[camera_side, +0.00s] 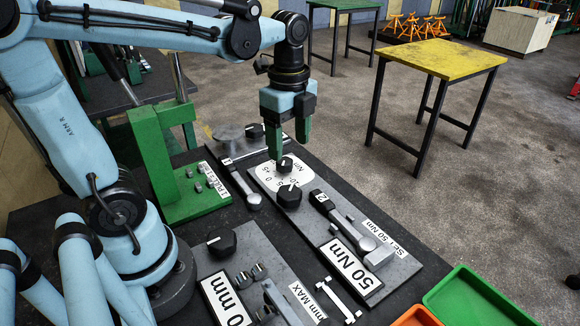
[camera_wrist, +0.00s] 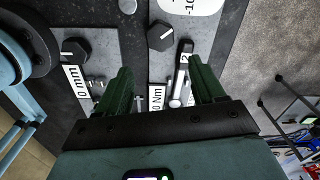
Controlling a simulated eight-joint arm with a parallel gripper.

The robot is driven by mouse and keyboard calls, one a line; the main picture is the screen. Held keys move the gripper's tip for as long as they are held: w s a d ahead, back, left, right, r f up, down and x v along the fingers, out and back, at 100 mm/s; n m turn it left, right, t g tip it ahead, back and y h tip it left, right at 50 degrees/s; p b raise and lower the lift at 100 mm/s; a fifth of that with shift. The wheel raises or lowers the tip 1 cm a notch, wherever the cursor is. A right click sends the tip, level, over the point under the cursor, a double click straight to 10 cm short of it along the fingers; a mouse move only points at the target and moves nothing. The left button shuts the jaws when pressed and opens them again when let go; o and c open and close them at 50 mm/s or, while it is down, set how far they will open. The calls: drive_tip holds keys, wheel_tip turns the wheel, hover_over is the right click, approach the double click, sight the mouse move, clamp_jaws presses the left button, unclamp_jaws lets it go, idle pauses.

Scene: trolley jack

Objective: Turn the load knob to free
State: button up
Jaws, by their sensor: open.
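Several black knobs with white pointer marks show, and I cannot tell from the labels which is the load knob. A large knob (camera_side: 289,196) stands at the edge of a white dial plate marked in Nm (camera_side: 268,177); in the wrist view this knob (camera_wrist: 160,36) lies beyond the fingertips. A smaller black knob (camera_side: 284,164) sits on the dial plate. Another large knob (camera_side: 221,242) is on the panel labelled "0 mm" and shows in the wrist view (camera_wrist: 74,50). My gripper (camera_side: 284,148) is open and empty above the dial panel, its green fingers (camera_wrist: 161,78) apart and pointing down.
A lever marked 2 (camera_side: 340,219) and a "50 Nm" plate (camera_side: 350,268) lie right of the large knob. A lever marked 1 (camera_side: 241,184) and a green stand (camera_side: 160,150) are to the left. A green tray (camera_side: 475,300) is at the front right.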

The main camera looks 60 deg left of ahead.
sight(289, 192)
drive_tip(key=shift+m, duration=0.3)
drive_tip(key=shift+f, duration=6.05)
drive_tip(key=c, duration=0.8)
